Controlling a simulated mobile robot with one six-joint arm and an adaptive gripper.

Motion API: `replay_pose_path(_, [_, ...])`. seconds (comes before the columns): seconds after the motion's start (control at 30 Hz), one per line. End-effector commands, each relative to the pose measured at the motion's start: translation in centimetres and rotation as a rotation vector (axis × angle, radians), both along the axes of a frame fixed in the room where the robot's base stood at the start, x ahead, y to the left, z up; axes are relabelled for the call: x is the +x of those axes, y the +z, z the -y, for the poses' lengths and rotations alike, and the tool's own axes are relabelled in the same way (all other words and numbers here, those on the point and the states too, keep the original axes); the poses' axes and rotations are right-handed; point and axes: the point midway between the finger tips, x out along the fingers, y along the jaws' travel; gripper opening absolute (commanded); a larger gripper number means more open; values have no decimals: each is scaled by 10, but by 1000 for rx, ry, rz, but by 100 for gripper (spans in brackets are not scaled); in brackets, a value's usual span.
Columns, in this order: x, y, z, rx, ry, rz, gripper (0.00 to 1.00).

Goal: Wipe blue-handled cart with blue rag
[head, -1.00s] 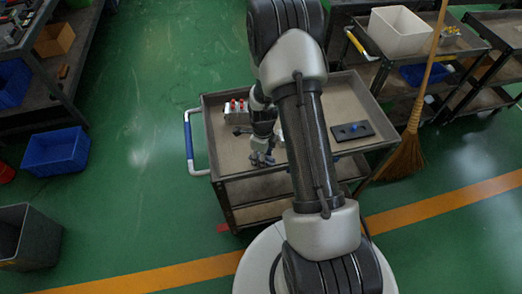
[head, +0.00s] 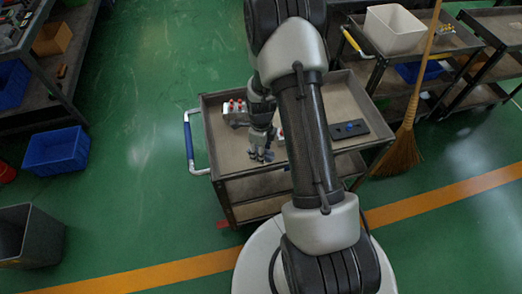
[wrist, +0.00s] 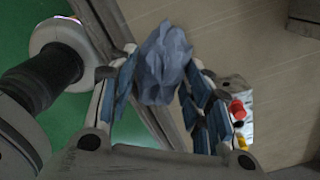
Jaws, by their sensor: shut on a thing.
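The blue-handled cart (head: 222,158) stands in front of me, its blue handle (head: 188,148) on its left side. My gripper (head: 262,154) is low over the left-middle part of the top tray. In the wrist view my gripper (wrist: 163,85) is shut on a crumpled grey-blue rag (wrist: 163,55). The rag bulges out beyond the fingertips, over the tray surface (wrist: 275,60) near its edge. I cannot tell whether the rag touches the tray. My arm hides the middle of the cart in the head view.
A valve block with red knobs (head: 235,110) stands on the tray behind the gripper. A black plate with a blue part (head: 347,131) lies at the tray's right. A broom (head: 403,150) leans beside the cart's right side. A blue crate (head: 57,150) sits on the floor left.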

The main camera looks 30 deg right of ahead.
Motion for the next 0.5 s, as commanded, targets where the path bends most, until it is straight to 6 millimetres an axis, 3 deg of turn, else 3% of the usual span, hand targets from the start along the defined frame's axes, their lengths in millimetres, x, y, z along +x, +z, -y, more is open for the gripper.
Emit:
replay_pose_path(0.1, [0, 12, 0, 0, 0, 1, 26])
replay_pose_path(0.5, [1, 15, 0, 0, 0, 3, 26])
